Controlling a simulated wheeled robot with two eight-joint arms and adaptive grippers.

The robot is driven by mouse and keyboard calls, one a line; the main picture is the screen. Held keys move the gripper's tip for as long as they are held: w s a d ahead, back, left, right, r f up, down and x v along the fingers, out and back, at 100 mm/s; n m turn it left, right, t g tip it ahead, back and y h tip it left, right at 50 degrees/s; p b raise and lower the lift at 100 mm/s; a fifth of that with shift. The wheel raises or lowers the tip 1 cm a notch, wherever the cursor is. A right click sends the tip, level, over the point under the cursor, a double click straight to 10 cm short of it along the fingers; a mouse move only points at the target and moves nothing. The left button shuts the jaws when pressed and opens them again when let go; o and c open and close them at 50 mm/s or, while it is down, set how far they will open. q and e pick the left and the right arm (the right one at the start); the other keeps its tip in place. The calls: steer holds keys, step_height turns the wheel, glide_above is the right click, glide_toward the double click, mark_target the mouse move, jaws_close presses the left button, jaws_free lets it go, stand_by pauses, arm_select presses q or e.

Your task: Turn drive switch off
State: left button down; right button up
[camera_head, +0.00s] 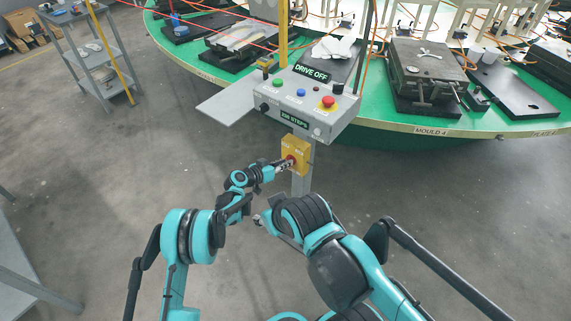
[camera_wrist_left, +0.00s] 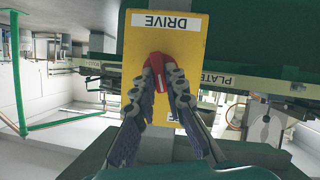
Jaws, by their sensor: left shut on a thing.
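The yellow drive switch box (camera_head: 297,146) is mounted on a grey post below the control panel. It fills the middle of the left wrist view (camera_wrist_left: 190,50), with an upside-down "DRIVE" label. Its red knob (camera_wrist_left: 157,65) sits between the fingers of my left gripper (camera_wrist_left: 162,84), which is shut on it. In the head view my left gripper (camera_head: 284,166) reaches the front of the box, and only a little red shows. A sign on the panel (camera_head: 311,73) reads "DRIVE OFF". My right gripper (camera_head: 262,219) is mostly hidden behind its own arm.
The grey control panel (camera_head: 280,98) above has green, blue and red buttons and a "STEPS" display. The green carousel (camera_head: 425,122) with moulds curves behind it. A grey side shelf (camera_head: 226,106) juts out left. A shelf cart (camera_head: 90,60) stands far left. The floor between is clear.

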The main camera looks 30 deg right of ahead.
arm_select(q)
steer(key=n+g, duration=0.1)
steer(key=n, duration=0.1)
steer(key=n+g+h, duration=0.1)
steer(key=shift+w+a+f+n+h, duration=0.1)
steer(key=shift+w+f+n+h, duration=0.1)
steer(key=shift+n+h, duration=0.15)
stand_by(0.4)
steer(key=c, duration=1.6)
jaws_free()
steer(key=shift+o, duration=0.2)
steer(key=v, duration=1.2)
steer(key=shift+w, duration=0.15)
